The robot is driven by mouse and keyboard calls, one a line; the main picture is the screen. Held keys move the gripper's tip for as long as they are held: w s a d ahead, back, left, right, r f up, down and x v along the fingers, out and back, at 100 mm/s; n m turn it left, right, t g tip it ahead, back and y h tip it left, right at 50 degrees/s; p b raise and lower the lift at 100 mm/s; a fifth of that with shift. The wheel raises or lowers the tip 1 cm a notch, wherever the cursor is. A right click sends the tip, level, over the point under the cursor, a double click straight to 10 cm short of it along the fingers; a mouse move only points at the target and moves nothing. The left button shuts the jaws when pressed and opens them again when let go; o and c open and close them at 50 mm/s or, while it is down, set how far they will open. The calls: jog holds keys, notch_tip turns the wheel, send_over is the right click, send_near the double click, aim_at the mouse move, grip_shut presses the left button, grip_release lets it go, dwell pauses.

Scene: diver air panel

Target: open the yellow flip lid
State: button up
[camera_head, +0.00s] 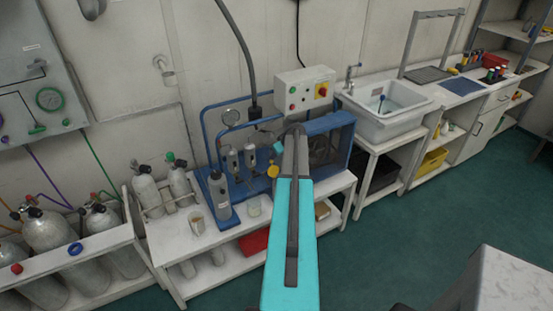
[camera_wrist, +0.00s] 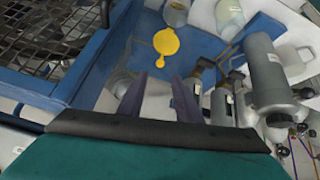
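The yellow flip lid (camera_wrist: 166,42) is a round disc with a small tab on its near side. In the wrist view it lies just beyond my fingertips, apart from them, above the blue base. In the head view the lid (camera_head: 273,171) shows small, just left of my arm. My gripper (camera_wrist: 160,76) has its two dark fingers spread with nothing between them. In the head view my gripper (camera_head: 296,132) reaches over the blue compressor unit, and its finger gap is unclear there. Whatever is under the lid is hidden.
A wire-mesh guard (camera_wrist: 45,35) with a blue frame stands close left of my fingers. Grey cylinders (camera_wrist: 268,75) stand close on the right. A white control box (camera_head: 305,89) is behind the unit. A clear jar (camera_head: 254,206) stands on the bench front.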

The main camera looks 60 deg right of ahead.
jog(key=shift+v, duration=1.25)
jog(key=shift+s+f, duration=0.1)
jog(key=shift+s, duration=0.05)
